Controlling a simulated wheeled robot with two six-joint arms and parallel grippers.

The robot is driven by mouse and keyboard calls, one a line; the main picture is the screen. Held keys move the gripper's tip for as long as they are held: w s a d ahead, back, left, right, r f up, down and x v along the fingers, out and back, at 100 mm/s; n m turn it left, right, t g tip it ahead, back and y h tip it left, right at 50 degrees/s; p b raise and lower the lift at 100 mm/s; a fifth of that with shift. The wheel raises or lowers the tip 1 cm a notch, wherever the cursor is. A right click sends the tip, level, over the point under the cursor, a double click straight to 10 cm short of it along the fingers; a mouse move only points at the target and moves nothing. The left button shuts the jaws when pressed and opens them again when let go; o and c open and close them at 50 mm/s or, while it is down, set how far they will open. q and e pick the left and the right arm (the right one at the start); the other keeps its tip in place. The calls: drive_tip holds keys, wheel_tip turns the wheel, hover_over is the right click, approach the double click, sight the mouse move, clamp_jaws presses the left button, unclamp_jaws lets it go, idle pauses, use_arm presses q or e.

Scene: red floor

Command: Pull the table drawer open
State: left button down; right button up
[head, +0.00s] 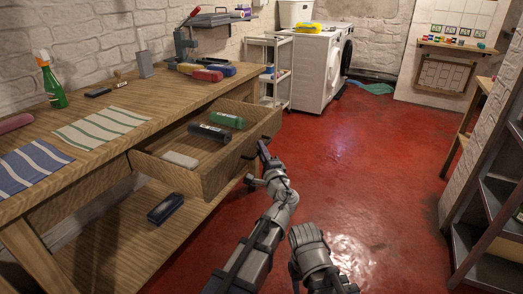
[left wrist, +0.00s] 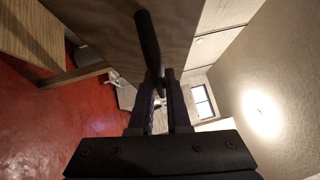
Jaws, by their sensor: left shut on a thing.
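The wooden table drawer (head: 213,176) stands pulled out from the wooden workbench (head: 108,131). Inside it lie a green cylinder (head: 227,119), a dark cylinder (head: 209,133) and a pale flat block (head: 180,159). My left gripper (head: 262,150) is at the drawer's front face, on its dark bar handle. In the left wrist view the dark handle (left wrist: 148,42) runs between the fingers of my left gripper (left wrist: 163,80), which is shut on it. My right gripper does not show clearly; part of my other arm is at the bottom of the head view.
A striped blue cloth (head: 36,165), a striped green cloth (head: 101,127) and a spray bottle (head: 51,84) are on the bench top. A dark case (head: 165,208) lies on the lower shelf. A white washing machine (head: 318,68) stands behind. Red floor is clear to the right.

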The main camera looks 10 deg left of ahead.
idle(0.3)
use_arm(q)
drive_tip(key=c, duration=0.9)
unclamp_jaws()
